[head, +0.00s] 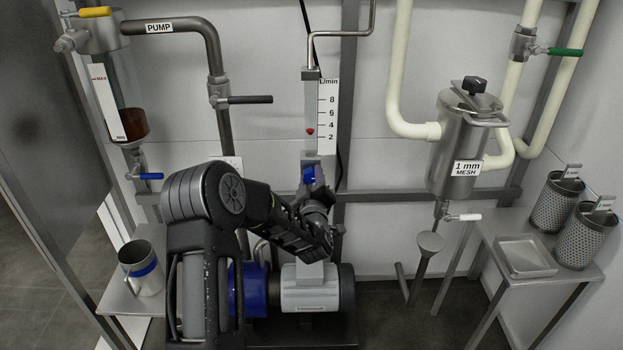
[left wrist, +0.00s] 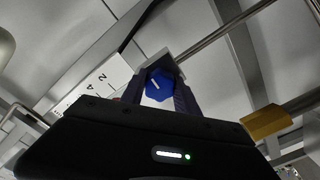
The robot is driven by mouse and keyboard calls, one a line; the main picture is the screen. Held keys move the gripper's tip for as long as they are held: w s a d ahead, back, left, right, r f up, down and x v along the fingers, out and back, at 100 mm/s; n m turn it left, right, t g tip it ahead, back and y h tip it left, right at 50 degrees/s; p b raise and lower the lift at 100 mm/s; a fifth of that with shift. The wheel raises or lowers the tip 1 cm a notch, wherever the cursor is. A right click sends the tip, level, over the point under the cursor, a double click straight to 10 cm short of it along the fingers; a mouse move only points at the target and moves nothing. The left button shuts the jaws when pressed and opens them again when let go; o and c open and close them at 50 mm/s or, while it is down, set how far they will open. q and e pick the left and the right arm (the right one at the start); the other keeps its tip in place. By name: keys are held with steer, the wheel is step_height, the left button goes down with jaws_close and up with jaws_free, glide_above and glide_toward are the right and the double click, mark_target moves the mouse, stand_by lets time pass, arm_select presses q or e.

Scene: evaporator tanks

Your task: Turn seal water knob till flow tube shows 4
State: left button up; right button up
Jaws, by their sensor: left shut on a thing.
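The flow tube (head: 311,105) stands upright in the middle of the head view, beside a white L/min scale (head: 327,115) marked 2 to 8. Its red float (head: 310,131) sits between the 2 and 4 marks, at about 3. The blue seal water knob (head: 308,175) is just below the tube, partly hidden by my left gripper (head: 314,188). In the left wrist view the knob (left wrist: 157,86), with a white line on its face, sits between the fingers, which are shut on it. My right gripper is out of view.
The pump motor (head: 310,288) is below my left arm. A strainer labelled 1 mm mesh (head: 465,140) hangs at right, above a side table (head: 500,235) with a tray (head: 525,256) and mesh baskets (head: 583,235). A metal jug (head: 141,267) stands at left.

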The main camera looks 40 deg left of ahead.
arm_select(q)
jaws_close()
steer(key=m+b, duration=0.1)
steer(key=m, duration=0.2)
steer(key=shift+f, duration=0.15)
steer(key=m, duration=0.2)
steer(key=shift+m+b, duration=0.35)
steer(key=shift+m, duration=0.05)
steer(key=o, duration=1.1)
jaws_free()
steer(key=shift+s, duration=0.15)
